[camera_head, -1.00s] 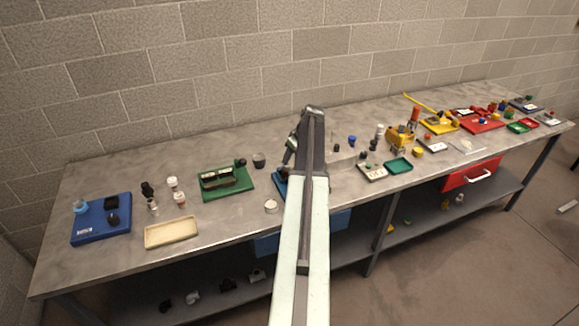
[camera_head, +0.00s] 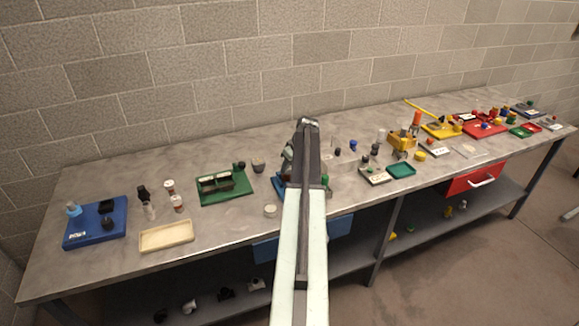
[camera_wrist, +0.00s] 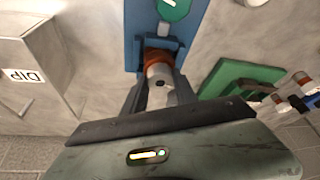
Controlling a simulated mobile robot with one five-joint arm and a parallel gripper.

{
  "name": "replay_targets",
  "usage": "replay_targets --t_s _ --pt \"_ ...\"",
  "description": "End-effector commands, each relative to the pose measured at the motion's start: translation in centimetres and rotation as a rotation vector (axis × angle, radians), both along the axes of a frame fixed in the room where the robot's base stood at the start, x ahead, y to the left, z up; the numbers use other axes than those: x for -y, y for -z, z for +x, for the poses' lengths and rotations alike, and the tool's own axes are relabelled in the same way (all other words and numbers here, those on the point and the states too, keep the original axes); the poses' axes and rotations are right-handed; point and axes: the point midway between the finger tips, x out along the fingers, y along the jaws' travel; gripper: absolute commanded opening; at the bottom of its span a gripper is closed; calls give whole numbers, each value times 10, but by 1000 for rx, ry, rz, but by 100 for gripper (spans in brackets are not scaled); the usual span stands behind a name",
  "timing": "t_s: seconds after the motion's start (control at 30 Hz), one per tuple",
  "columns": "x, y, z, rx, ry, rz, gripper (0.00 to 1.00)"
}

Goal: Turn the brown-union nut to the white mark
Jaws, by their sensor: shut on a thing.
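In the wrist view the union has a brown collar (camera_wrist: 158,57) and a pale grey round nut (camera_wrist: 160,76) with a small dark spot. It sits on a blue board (camera_wrist: 148,20). My gripper (camera_wrist: 161,80) has one finger on each side of the nut and is shut on it. A green rounded piece (camera_wrist: 173,8) with a short white line lies beyond the union, cut by the top edge. I cannot tell whether that line is the white mark. In the head view my arm hides the union and most of the blue board (camera_head: 278,184).
In the wrist view a grey box marked DIP (camera_wrist: 25,55) stands left and a green tray (camera_wrist: 240,75) lies right. In the head view a cream tray (camera_head: 166,236) and blue base (camera_head: 95,222) are at left. Crowded parts and trays fill the bench's right.

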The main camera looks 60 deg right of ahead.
Motion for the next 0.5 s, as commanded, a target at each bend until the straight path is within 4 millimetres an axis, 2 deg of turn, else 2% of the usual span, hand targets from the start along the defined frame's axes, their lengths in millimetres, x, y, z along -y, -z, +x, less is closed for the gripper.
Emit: replay_targets --t_s 0.27,0.5 --pt "-2 0 -1 0 114 -5 0" --pt "-4 0 0 -1 314 -4 0"
